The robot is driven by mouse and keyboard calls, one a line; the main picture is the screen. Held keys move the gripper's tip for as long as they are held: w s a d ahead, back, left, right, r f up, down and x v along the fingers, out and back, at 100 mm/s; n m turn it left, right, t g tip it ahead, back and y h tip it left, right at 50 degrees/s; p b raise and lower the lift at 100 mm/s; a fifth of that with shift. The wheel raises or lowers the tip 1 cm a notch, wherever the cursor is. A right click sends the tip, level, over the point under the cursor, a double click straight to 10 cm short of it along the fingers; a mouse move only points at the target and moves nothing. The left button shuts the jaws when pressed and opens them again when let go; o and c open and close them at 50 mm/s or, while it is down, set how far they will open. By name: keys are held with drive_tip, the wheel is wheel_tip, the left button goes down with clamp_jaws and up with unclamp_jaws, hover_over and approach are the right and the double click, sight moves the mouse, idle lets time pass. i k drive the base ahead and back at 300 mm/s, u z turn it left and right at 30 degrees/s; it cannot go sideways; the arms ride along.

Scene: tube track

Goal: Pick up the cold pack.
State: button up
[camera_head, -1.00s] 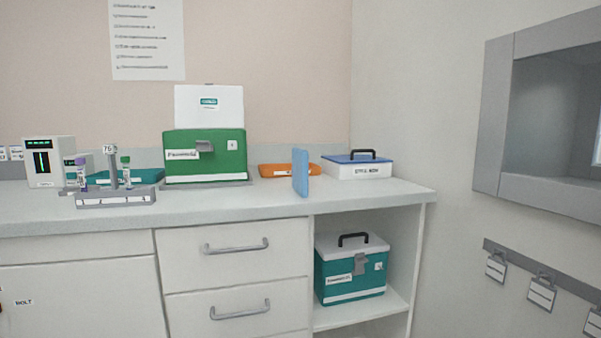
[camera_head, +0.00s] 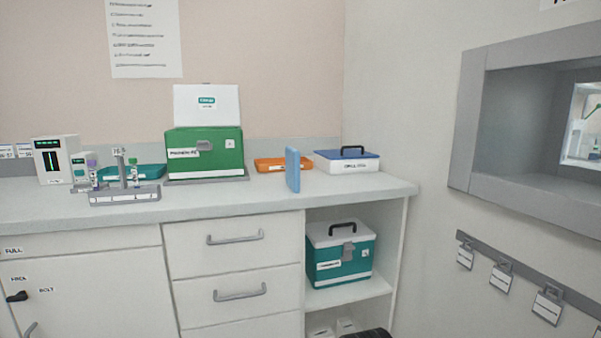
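A flat light-blue slab, which looks like the cold pack (camera_head: 293,169), stands upright on its narrow edge near the front of the counter (camera_head: 230,198), right of the green box. It stands in front of an orange tray and apart from the boxes. My gripper is not in view. A small dark shape at the bottom edge of the view is too cut off to identify.
A green box with its white lid raised (camera_head: 205,155), an orange tray (camera_head: 270,165), a blue-lidded white box (camera_head: 346,162) and a tube rack (camera_head: 125,194) stand on the counter. A teal box (camera_head: 340,262) sits on the shelf below. A grey-framed wall hatch (camera_head: 540,130) is at right.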

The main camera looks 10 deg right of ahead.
sight(292, 156)
drive_tip(key=z, duration=0.1)
drive_tip(key=i, duration=0.9)
drive_tip(key=u, duration=0.6)
